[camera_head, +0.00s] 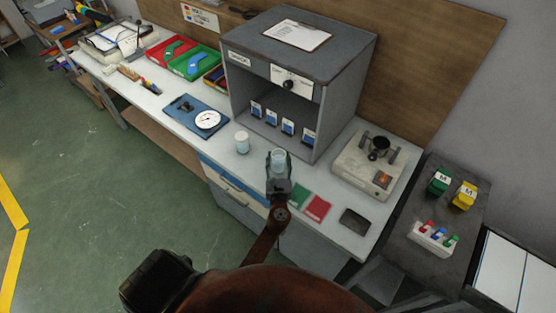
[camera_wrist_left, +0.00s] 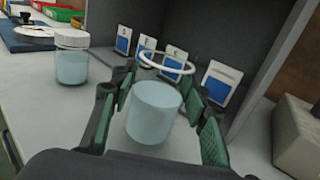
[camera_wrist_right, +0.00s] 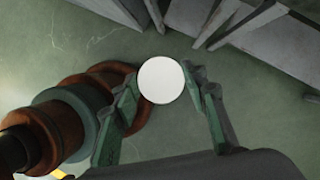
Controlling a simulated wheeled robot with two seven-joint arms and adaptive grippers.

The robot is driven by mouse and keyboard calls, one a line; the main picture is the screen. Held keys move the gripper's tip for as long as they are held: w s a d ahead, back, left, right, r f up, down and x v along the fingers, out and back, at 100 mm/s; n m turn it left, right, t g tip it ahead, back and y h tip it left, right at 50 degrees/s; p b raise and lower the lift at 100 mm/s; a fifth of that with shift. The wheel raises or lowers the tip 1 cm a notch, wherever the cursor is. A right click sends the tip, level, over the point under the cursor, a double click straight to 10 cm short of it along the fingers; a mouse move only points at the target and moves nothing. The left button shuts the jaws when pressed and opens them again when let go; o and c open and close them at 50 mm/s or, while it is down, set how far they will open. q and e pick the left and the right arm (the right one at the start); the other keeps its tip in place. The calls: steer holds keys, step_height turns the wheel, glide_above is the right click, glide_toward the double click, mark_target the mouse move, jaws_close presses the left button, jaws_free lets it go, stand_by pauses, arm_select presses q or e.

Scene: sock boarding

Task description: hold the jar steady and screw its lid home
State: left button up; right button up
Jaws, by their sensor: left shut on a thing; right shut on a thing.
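An open jar (camera_head: 278,158) with pale blue contents is held at the front of the bench, below the grey cabinet's opening. In the left wrist view the jar (camera_wrist_left: 154,112) stands between the green pads of my left gripper (camera_wrist_left: 157,92), which is shut on it. Its clear rim shows as a ring, with no lid on it. My right gripper (camera_wrist_right: 161,82) is shut on a round white lid (camera_wrist_right: 161,79), with green floor behind it. I cannot make out the right gripper or this lid in the head view.
A second jar (camera_head: 242,142) with a white lid stands on the bench (camera_head: 225,160) left of the held jar. A grey cabinet (camera_head: 300,60) with several blue-and-white cards stands behind. Red and green cards (camera_head: 317,207), a dark pad (camera_head: 355,221) and a boxed device (camera_head: 369,165) lie to the right.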

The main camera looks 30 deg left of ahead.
arm_select(q)
steer(key=s+a+r+p, duration=0.1)
steer(key=s+r+p, duration=0.9)
steer(key=s, duration=0.4)
steer(key=shift+a+r, duration=0.3)
steer(key=shift+r, duration=0.15)
steer(key=o, duration=0.8)
jaws_close()
